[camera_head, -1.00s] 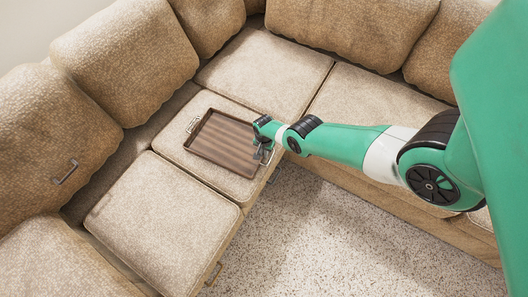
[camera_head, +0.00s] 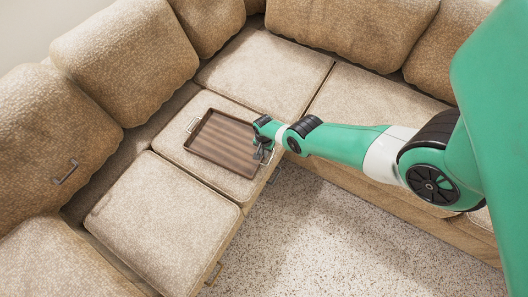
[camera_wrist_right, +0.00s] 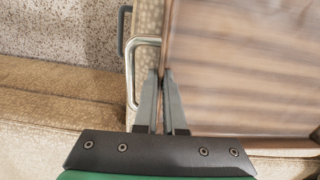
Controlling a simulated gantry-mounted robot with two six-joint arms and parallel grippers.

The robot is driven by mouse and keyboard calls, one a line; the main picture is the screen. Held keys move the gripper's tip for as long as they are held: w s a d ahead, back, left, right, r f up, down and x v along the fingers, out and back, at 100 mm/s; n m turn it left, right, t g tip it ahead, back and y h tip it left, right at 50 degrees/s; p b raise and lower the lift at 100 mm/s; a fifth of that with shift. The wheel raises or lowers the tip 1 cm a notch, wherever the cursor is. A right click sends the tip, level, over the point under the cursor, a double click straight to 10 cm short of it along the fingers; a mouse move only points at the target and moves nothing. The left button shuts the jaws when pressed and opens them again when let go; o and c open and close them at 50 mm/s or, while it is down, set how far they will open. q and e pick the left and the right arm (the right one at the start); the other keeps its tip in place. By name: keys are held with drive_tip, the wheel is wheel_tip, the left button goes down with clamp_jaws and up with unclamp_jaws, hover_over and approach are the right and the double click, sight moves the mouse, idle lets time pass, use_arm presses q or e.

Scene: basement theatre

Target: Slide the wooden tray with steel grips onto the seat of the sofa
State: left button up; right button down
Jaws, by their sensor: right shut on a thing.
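The wooden tray (camera_head: 222,147) is brown with a ribbed floor and a raised rim. It lies flat on a seat cushion of the beige sofa (camera_head: 178,203). One steel grip (camera_head: 191,125) shows at its far left end; the other grip (camera_wrist_right: 130,75) shows in the right wrist view, at the end by my gripper. My right gripper (camera_head: 262,157) is at the tray's right end. In the wrist view, its fingers (camera_wrist_right: 161,72) are shut on the tray's edge beside that grip. Exactly what lies between the fingertips is partly hidden. My left gripper is out of view.
Back cushions (camera_head: 124,58) stand behind the seat. More seat cushions adjoin the tray's cushion on both sides. Dark handles show on a left back cushion (camera_head: 65,172) and on the seat's front (camera_head: 213,273). Speckled carpet (camera_head: 310,235) lies clear in front.

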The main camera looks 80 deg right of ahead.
drive_tip(key=shift+d+f, duration=0.1)
drive_tip(key=shift+d, duration=0.1)
drive_tip(key=shift+m, duration=0.5)
drive_tip(key=d+b, duration=0.1)
drive_tip(key=d, duration=0.1)
drive_tip(key=s+d+b, duration=0.1)
drive_tip(key=d+b, duration=0.3)
drive_tip(key=shift+s+d+f, duration=0.2)
drive_tip(key=shift+s+d, duration=0.1)
drive_tip(key=shift+d, duration=0.05)
drive_tip(key=shift+s+d+r+b, duration=0.1)
drive_tip(key=shift+d+r+b, duration=0.1)
drive_tip(key=shift+d+b, duration=0.25)
drive_tip(key=shift+d, duration=0.1)
